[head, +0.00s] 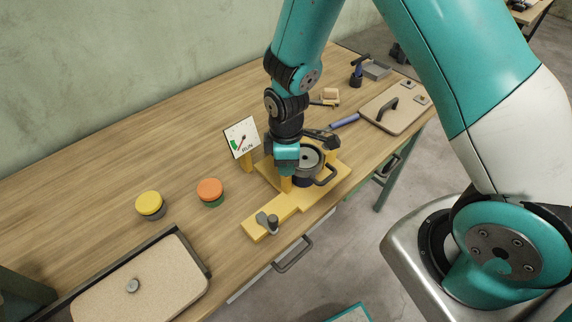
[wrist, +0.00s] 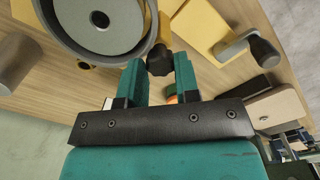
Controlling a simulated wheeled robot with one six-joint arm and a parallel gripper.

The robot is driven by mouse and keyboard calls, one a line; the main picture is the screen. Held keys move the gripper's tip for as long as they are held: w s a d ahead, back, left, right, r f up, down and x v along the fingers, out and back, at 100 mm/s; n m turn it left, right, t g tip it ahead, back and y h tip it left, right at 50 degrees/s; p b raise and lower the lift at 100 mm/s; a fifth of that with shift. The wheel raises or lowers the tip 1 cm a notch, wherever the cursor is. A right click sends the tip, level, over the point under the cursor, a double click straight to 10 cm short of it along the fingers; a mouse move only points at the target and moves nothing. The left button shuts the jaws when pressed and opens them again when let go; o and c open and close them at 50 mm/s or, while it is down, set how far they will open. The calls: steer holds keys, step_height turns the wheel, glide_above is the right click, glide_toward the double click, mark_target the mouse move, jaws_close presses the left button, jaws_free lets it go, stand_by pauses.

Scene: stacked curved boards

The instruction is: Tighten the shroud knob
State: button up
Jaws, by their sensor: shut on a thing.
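A dark lobed knob (wrist: 160,61) sits beside the rim of a round grey shroud (wrist: 143,48) in the wrist view. My gripper (wrist: 158,70) has its two teal fingers on either side of the knob and is shut on it. In the head view my gripper (head: 286,168) points down at the near-left side of the shroud (head: 309,160), which stands on a yellow base (head: 330,184). The knob is hidden there behind my gripper. Whether the knob is tight cannot be told.
A gauge sign marked RUN (head: 242,138) stands just left of my gripper. A grey lever (head: 267,223) is on the base's front arm. An orange button (head: 210,190) and a yellow button (head: 150,205) stand to the left. A handled board (head: 395,109) lies at right.

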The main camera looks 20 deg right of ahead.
steer(key=shift+m, duration=1.7)
steer(key=shift+m, duration=0.3)
steer(key=o, duration=0.6)
steer(key=shift+m, duration=0.3)
step_height(320, 180, up, 6)
steer(key=p, duration=0.5)
